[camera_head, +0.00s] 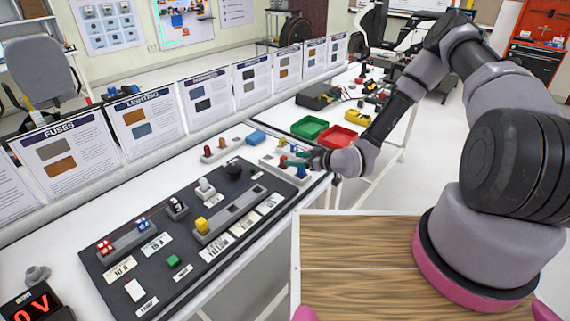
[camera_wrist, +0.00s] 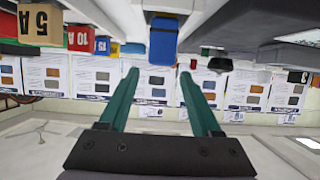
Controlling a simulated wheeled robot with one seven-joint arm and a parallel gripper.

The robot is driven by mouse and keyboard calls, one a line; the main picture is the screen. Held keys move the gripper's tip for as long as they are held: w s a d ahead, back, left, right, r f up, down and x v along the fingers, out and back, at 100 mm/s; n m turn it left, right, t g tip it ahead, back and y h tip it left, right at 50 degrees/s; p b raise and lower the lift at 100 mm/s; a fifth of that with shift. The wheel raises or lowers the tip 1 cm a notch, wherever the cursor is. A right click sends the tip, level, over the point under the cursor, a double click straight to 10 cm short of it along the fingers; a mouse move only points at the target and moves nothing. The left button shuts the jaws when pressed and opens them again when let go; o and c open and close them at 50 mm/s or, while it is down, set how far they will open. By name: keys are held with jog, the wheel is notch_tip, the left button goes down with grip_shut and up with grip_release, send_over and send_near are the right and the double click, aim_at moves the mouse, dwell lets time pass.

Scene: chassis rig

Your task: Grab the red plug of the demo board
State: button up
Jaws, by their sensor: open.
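A blue block (camera_wrist: 164,42) shows beyond the fingertips. The dark demo board (camera_head: 240,252) lies left of my gripper and carries a red plug-like piece (camera_head: 105,247) near its 10 A label. I cannot tell for sure which red piece is the plug.
Green (camera_head: 310,128) and red (camera_head: 337,137) trays and a yellow tray (camera_head: 357,117) stand behind my gripper. Info cards (camera_head: 138,118) line the bench's back edge. A red-digit meter (camera_head: 36,303) sits front left. A wooden surface (camera_head: 350,255) is at the front.

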aim_at(284, 157)
jog(key=x, duration=0.6)
jog(key=shift+w+a+f, duration=0.1)
jog(key=shift+w+f, duration=0.15)
jog(key=shift+f, duration=0.1)
grip_shut()
